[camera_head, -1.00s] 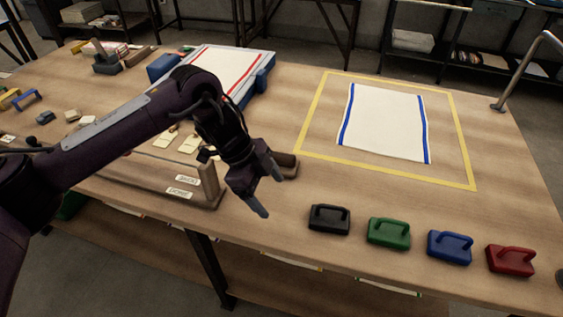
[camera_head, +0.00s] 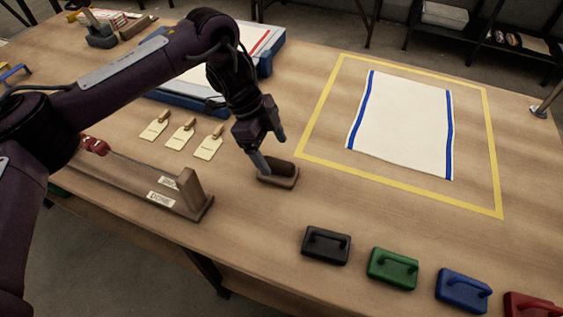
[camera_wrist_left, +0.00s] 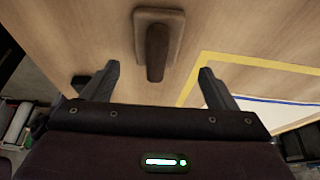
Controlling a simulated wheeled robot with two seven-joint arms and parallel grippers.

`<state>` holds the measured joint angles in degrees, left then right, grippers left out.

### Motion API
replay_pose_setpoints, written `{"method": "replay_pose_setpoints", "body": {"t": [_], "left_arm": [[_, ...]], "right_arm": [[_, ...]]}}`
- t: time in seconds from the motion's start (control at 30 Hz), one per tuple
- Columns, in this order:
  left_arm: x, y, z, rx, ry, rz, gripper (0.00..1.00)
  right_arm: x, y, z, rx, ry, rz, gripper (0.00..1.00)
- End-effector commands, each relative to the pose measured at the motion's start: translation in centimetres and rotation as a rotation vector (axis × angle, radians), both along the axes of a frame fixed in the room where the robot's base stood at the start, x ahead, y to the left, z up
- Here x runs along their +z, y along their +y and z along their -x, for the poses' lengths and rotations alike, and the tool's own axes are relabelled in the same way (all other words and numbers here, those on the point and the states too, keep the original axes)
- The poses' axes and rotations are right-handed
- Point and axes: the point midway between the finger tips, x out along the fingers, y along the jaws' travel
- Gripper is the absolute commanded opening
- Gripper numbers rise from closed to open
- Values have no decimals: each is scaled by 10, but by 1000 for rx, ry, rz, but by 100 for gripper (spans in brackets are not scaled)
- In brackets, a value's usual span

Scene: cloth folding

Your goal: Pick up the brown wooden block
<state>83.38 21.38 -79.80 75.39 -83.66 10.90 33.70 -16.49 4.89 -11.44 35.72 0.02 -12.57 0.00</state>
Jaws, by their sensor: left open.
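The brown wooden block (camera_head: 283,173) lies on the table just left of the yellow taped frame. It has a flat base with a raised grip bar. In the left wrist view the block (camera_wrist_left: 158,50) is ahead of the fingers, roughly centred between them. My left gripper (camera_head: 271,153) is open and empty, above and beside the block, with its fingers in front of part of it in the head view. In the left wrist view the gripper's two fingers (camera_wrist_left: 154,82) are spread apart. My right gripper is not in view.
A white cloth with blue stripes (camera_head: 402,125) lies flat inside the yellow frame (camera_head: 316,115). Black (camera_head: 326,245), green (camera_head: 392,268), blue and red handled blocks line the front edge. A wooden rack (camera_head: 120,181) and several tags (camera_head: 180,138) are to the left.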

Motion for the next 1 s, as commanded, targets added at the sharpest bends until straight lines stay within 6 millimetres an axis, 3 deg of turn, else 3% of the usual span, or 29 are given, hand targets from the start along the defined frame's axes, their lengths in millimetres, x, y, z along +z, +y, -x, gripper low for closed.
{"method": "replay_pose_setpoints", "body": {"t": [0.27,0.5,0.7,1.0], "left_arm": [[-26,-11,6,1,3,1,80],[-54,-22,10,0,1,0,80],[-55,-22,10,0,-1,0,80],[-55,-22,10,0,-1,0,41]], "right_arm": [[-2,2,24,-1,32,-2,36],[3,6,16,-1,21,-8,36],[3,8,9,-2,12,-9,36],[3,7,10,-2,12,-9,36]]}}
